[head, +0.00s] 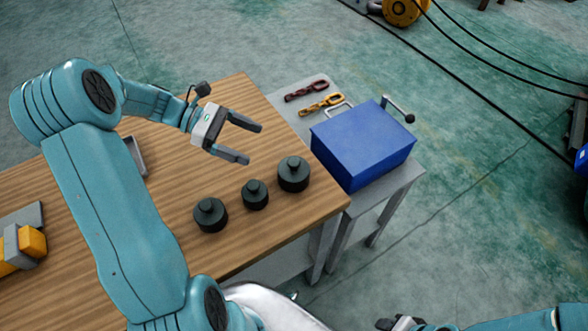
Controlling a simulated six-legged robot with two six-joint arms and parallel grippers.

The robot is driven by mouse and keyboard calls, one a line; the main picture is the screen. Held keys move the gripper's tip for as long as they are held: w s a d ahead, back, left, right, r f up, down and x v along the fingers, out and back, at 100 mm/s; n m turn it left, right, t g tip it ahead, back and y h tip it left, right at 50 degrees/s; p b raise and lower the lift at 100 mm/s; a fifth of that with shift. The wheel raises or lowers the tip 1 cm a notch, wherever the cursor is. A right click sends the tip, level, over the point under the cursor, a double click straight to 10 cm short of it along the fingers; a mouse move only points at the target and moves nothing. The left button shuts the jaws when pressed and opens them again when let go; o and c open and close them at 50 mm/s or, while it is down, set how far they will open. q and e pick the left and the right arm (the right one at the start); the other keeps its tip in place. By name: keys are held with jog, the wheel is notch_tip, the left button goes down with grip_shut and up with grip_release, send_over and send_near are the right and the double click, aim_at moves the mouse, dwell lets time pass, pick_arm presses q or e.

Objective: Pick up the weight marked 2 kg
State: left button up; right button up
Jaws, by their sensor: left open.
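Three dark grey cylindrical weights with top knobs stand upright in a slanted row near the right end of the wooden table: a left one (210,216), a smaller middle one (255,196) and a larger right one (293,175). No mark is legible on them, so I cannot tell which is the 2 kg one. My left gripper (253,144) is open and empty above the table, behind the weights in the picture and apart from them. My right arm shows at the bottom right edge; its gripper is mostly cut off.
The wooden table (180,160) has bare top around the weights. A blue box (362,145) sits on a grey stand beside it, with a dark red chain piece (306,91) and a yellow one (321,104). A yellow and grey part (22,243) lies at the left.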

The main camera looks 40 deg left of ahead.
aim_at(295, 164)
pick_arm(q)
jog(key=x, duration=0.8)
jog(key=shift+d+f+p, duration=0.15)
jog(key=shift+d+p, duration=0.25)
jog(key=shift+w+d, duration=0.1)
jog(key=shift+d, duration=0.2)
jog(key=shift+w+d+f, duration=0.15)
jog(key=shift+w+f, duration=0.05)
jog(key=shift+f, duration=0.1)
jog(key=x, duration=0.2)
jog(key=p+x, duration=0.1)
jog(key=x, duration=0.1)
jog(key=shift+f, duration=0.25)
jog(key=shift+w+d+f, duration=0.1)
jog(key=shift+d+f, duration=0.05)
jog(key=shift+f, duration=0.05)
jog(key=shift+c, duration=0.4)
